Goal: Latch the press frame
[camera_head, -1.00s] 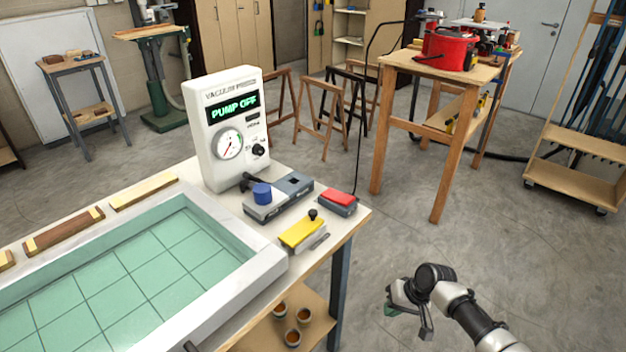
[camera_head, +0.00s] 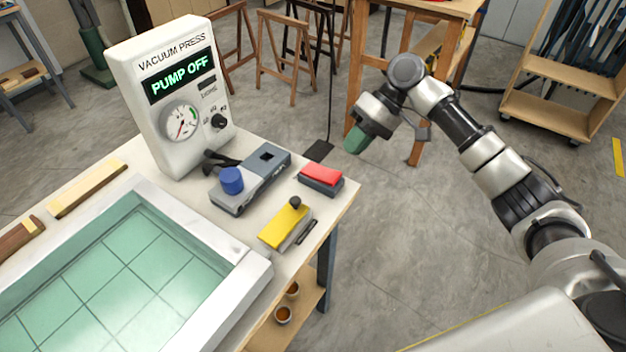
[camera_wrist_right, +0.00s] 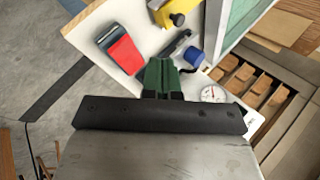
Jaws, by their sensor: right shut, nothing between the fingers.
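The press frame (camera_head: 250,277) is a pale rim around a green gridded sheet at the lower left of the head view; part is cut off. At the bench's right end sit a yellow block with a black knob (camera_head: 286,226), a grey unit with a blue knob (camera_head: 262,178) and a red-topped switch (camera_head: 321,178). Which part is the latch is not labelled. My right gripper (camera_head: 355,141), with green fingertips, is shut and empty, beyond the bench's right edge, apart from these. The wrist view shows its fingers (camera_wrist_right: 160,80) near the red switch (camera_wrist_right: 122,55). My left gripper is out of view.
The vacuum press box (camera_head: 170,105) reads PUMP OFF and stands behind the frame. Wooden strips (camera_head: 88,188) lie along the frame's far side. A wooden table (camera_head: 428,15) stands behind my right arm. Open floor lies right of the bench.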

